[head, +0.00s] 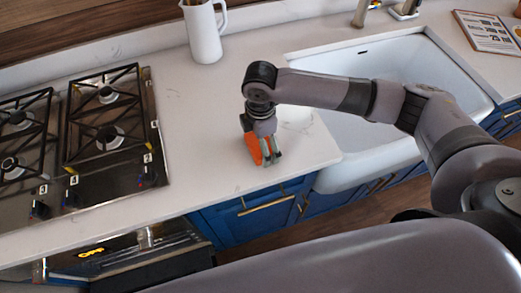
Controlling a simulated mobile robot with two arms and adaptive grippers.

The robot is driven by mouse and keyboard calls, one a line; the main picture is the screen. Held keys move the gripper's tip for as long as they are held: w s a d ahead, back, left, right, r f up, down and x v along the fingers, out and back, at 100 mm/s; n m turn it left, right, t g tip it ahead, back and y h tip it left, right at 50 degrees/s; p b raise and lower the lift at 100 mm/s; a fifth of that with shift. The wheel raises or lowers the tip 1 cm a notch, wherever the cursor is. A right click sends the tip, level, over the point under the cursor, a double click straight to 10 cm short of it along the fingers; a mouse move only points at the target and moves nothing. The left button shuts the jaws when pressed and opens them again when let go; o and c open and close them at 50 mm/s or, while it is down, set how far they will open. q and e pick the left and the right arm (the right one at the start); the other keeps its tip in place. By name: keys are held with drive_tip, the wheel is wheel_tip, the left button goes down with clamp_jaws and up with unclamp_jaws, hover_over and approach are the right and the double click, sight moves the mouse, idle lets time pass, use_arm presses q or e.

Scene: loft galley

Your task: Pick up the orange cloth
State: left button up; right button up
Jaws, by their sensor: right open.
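The orange cloth (252,147) lies on the white countertop, between the stove and the sink, near the counter's front edge. My right gripper (268,158) points down right at the cloth, with its fingers apart and overlapping the cloth in the head view. The gripper and wrist hide part of the cloth. I cannot tell whether the fingers touch it. My left gripper is not in view.
A gas stove (112,128) is on the left. A white sink (367,140) is on the right. A white pitcher (204,35) with utensils stands at the back. A book or tablet (487,32) lies at the far right. The counter (200,120) left of the cloth is clear.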

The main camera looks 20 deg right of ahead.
drive_tip(key=shift+c, duration=0.5)
drive_tip(key=shift+f, duration=0.1)
drive_tip(key=c, duration=0.9)
